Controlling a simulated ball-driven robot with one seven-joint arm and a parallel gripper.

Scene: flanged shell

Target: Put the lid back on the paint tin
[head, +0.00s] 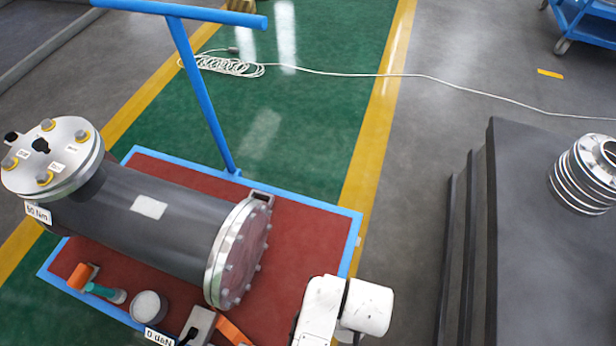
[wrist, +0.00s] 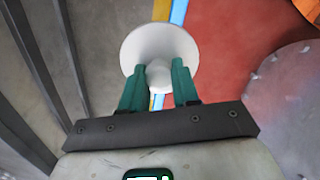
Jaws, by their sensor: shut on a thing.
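In the wrist view my gripper (wrist: 157,78) has its green fingers shut on the knob of a round white lid (wrist: 160,40). The lid is held above the blue edge of the red platform and the floor beside it. A small dark tin with a white top surface (head: 148,306), apparently the paint tin, stands upright on the platform at the lower left of the head view. It is not seen in the wrist view. In the head view my white arm shows at the bottom, right of the platform; the fingers and lid cannot be made out there.
A large flanged shell (head: 160,225) lies across the blue-edged red platform (head: 300,230). An orange-and-teal tool (head: 95,284) and a grey block (head: 198,325) flank the tin. A blue pole (head: 205,95) rises behind. A dark block (head: 550,260) stands right.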

